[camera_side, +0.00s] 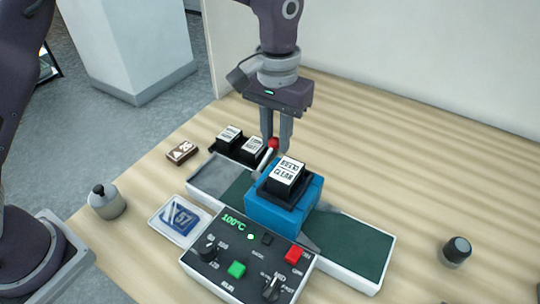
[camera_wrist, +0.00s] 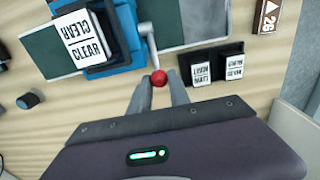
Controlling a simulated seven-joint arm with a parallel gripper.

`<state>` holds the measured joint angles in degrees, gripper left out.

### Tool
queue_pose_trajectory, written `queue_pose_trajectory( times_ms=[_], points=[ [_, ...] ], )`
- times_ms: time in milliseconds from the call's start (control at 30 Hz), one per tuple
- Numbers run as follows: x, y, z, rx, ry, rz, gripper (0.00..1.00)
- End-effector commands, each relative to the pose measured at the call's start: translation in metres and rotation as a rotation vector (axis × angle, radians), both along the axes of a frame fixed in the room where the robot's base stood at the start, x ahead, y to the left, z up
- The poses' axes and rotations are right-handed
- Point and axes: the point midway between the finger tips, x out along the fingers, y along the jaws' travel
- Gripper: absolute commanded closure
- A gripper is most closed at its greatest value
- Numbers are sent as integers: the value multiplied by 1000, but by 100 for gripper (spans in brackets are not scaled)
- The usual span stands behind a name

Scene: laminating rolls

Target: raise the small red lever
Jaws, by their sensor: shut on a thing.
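The small red lever is a grey rod with a red ball knob (camera_side: 273,143) at its end, on the back left side of the blue laminator block (camera_side: 280,208). In the side view the rod leans up to the right, with the knob at its upper end. My gripper (camera_side: 276,147) points down from above and is shut on the red knob. The wrist view shows the knob (camera_wrist: 159,77) between my two fingertips, with the rod (camera_wrist: 152,42) running from it to the blue block (camera_wrist: 121,40). A black cartridge labelled "CLEAR" (camera_side: 287,173) sits on top of the block.
A control box (camera_side: 235,272) reading 100°C, with knobs and buttons, stands in front. Two black labelled cartridges (camera_side: 229,137) stand behind left, near a brown "26" tag (camera_side: 181,152). A tray (camera_side: 155,227), a grey bottle (camera_side: 106,203) and a dark-capped jar (camera_side: 456,251) stand around. The back right table is clear.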

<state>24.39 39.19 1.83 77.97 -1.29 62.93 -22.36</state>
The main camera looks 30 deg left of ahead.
Motion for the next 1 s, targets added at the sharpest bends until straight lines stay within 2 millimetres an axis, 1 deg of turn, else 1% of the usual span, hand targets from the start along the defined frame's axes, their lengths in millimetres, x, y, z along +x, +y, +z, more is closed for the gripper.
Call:
queue_pose_trajectory(
  times_ms=[133, 167, 233, 267, 567, 1000],
  points=[
    [1, -1, 7, -4, -6, 0, 94],
    [1, -1, 7, -4, -6, 0, 75],
    [1, -1, 7, -3, -4, 0, 62],
    [1, -1, 7, -3, -4, 0, 60],
    [1, 0, 8, -2, -3, 0, 60],
    [1, -1, 53, -2, -3, 0, 60]
  ],
)
